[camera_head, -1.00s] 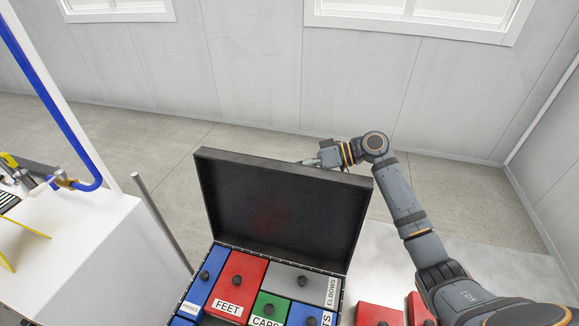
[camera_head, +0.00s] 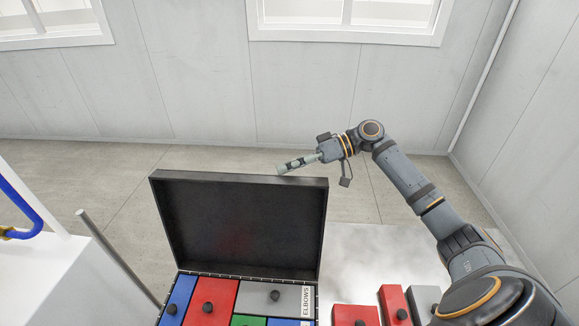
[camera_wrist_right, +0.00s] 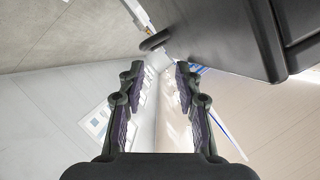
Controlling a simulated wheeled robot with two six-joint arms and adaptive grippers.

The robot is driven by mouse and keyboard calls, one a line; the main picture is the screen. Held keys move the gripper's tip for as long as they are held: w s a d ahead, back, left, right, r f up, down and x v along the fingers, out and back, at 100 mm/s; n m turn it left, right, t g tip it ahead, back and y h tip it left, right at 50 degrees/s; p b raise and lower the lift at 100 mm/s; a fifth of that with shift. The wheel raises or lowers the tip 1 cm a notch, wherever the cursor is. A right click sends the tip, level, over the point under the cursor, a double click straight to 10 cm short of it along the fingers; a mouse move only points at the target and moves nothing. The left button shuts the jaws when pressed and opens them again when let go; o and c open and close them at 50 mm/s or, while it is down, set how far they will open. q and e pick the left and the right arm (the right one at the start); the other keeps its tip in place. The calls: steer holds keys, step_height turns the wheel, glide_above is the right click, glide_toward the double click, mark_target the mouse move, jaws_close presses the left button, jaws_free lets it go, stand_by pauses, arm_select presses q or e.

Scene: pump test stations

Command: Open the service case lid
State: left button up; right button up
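The black service case lid (camera_head: 240,228) stands open and upright at the back of the case, its inner face toward me. My right gripper (camera_head: 281,169) is just above the lid's top edge in the head view, empty. In the right wrist view my right gripper (camera_wrist_right: 158,72) has its two fingers apart with nothing between them. A dark panel, apparently the lid (camera_wrist_right: 222,38), fills the upper right there, beside the fingers and not between them. My left gripper is out of view.
The case holds coloured boxes with black knobs, including a red box (camera_head: 209,303) and a grey box marked ELBOWS (camera_head: 265,294). More boxes, one red (camera_head: 393,302), stand to the right on a pale tabletop (camera_head: 370,250). A grey post (camera_head: 118,256) rises at the left.

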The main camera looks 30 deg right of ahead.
steer(key=shift+d, duration=0.2)
steer(key=v, duration=1.2)
steer(key=shift+p, duration=0.45)
steer(key=shift+f, duration=0.1)
steer(key=shift+c, duration=0.2)
